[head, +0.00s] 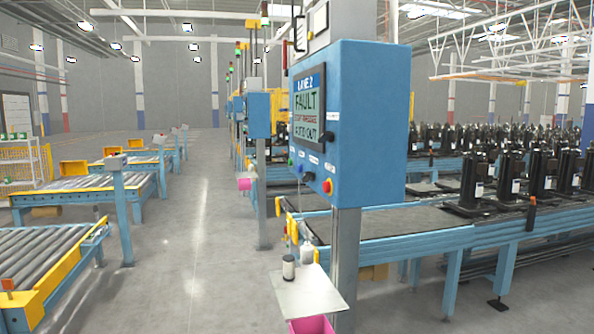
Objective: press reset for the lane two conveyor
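A blue control box (366,125) stands on a grey post right of the picture's middle. Its screen (308,110) faces left and reads LANE 2, FAULT and AUTO CUT, with one line too small to read surely. Below the screen are small controls: a green one (291,162), a blue one (300,168), a dark knob (310,176) and a red button on yellow (327,186). Their labels are too small to read. The lane conveyor (400,228) runs behind the post to the right. Neither of my grippers is in view.
A small shelf (306,292) with bottles juts from the post, above a pink bin (312,325). Roller conveyors (45,250) stand at the left. Black compressors (480,180) line the right conveyor. The grey floor aisle (195,230) between is clear.

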